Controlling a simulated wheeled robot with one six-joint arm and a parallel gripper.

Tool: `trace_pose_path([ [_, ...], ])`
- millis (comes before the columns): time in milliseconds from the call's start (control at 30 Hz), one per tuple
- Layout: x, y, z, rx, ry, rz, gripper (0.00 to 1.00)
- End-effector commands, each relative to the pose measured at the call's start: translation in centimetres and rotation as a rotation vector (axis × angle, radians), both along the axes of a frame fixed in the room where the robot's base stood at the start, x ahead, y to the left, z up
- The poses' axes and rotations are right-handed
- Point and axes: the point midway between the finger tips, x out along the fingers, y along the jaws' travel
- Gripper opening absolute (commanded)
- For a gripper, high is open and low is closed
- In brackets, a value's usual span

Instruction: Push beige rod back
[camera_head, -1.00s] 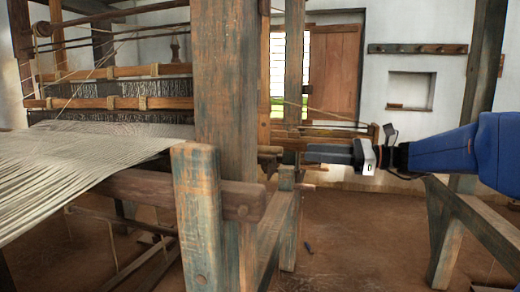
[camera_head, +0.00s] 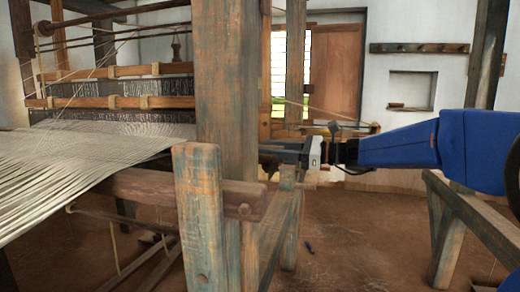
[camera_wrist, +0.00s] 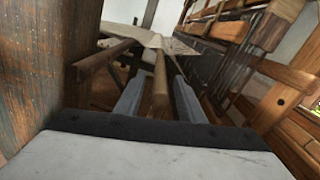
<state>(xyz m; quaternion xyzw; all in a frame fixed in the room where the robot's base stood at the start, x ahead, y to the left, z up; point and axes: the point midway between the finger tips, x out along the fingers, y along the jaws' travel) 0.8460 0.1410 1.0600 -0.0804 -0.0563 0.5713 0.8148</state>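The beige rod (camera_wrist: 160,80) shows in the wrist view as a light brown bar, its near end between the two grey fingers of my gripper (camera_wrist: 160,92). The fingers stand apart, one on each side of the rod, with narrow gaps visible. I cannot tell whether the rod's near end touches the palm. In the head view my gripper (camera_head: 275,152) reaches left to the right edge of the big upright post (camera_head: 228,80). The post and the gripper hide most of the rod there.
The loom's thick front beam (camera_head: 150,190) and a short post (camera_head: 198,215) stand left of my gripper. Pale warp threads (camera_head: 80,165) spread at the left. In the wrist view a wooden post (camera_wrist: 35,70) is close on the left and loom frame timber (camera_wrist: 290,85) on the right.

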Motion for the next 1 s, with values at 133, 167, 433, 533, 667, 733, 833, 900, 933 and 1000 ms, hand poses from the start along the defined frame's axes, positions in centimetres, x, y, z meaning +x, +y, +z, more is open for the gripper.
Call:
trace_pose_path([
  [133, 0.6, 1.8, 0.0, 0.001, 0.001, 0.002, 0.36],
  [167, 0.7, 2.1, 0.0, 0.001, 0.001, 0.001, 0.36],
  [433, 1.2, 3.2, 0.0, 0.000, 0.000, 0.000, 0.36],
  [533, 1.2, 3.2, 0.0, 0.000, 0.000, -0.001, 0.36],
  [667, 1.2, 3.2, 0.0, 0.000, 0.000, -0.001, 0.36],
  [733, 1.2, 3.2, 0.0, 0.000, 0.000, -0.001, 0.19],
  [833, 1.2, 3.1, 0.0, 0.000, 0.000, -0.001, 0.00],
  [900, 1.1, 3.1, 0.0, 0.000, 0.000, -0.001, 0.00],
  [933, 1.1, 3.1, 0.0, 0.000, 0.000, -0.001, 0.00],
  [1000, 1.1, 3.2, 0.0, 0.000, 0.000, 0.000, 0.00],
])
